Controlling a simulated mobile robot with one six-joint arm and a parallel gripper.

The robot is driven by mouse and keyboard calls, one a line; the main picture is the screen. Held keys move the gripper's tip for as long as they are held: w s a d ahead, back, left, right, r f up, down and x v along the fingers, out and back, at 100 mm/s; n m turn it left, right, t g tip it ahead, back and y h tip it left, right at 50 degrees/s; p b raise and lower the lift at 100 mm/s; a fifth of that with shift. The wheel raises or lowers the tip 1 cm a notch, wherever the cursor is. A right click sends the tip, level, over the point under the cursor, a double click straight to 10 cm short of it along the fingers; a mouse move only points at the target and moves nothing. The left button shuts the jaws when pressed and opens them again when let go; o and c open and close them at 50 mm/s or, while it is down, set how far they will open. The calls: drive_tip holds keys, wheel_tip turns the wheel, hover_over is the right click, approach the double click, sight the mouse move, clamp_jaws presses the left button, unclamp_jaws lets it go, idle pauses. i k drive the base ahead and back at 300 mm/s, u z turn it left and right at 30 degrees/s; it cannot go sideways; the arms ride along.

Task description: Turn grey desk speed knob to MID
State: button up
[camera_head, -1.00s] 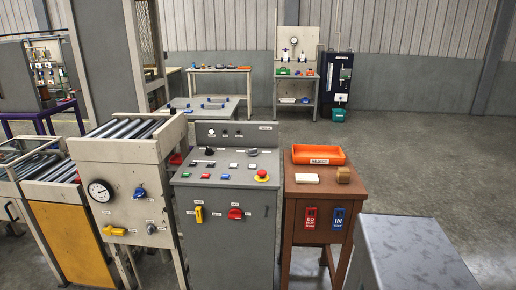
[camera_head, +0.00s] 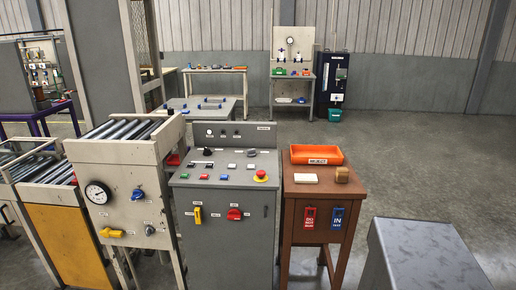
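The grey control desk (camera_head: 225,220) stands in the middle of the view, with a sloped top and an upright back panel. A black knob (camera_head: 207,151) sits at the top's upper left, and a smaller dark knob (camera_head: 252,152) at its upper right. The labels are too small to read, so I cannot tell which is the speed knob or where it points. The front carries a yellow handle (camera_head: 197,215) and a red rotary knob (camera_head: 234,214). A red emergency button (camera_head: 260,175) is at the top's right. My gripper is not in view.
Left of the desk is a roller table (camera_head: 122,175) with a gauge and blue knob. To the right is a brown cabinet (camera_head: 308,207) with an orange tray (camera_head: 317,154). A grey block (camera_head: 425,258) fills the near right corner. Open floor lies beyond.

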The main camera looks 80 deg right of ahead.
sight(250, 153)
drive_tip(key=z, duration=0.85)
drive_tip(key=k, duration=0.6)
drive_tip(key=z, duration=0.1)
drive_tip(key=i, duration=0.6)
drive_tip(key=z, duration=0.05)
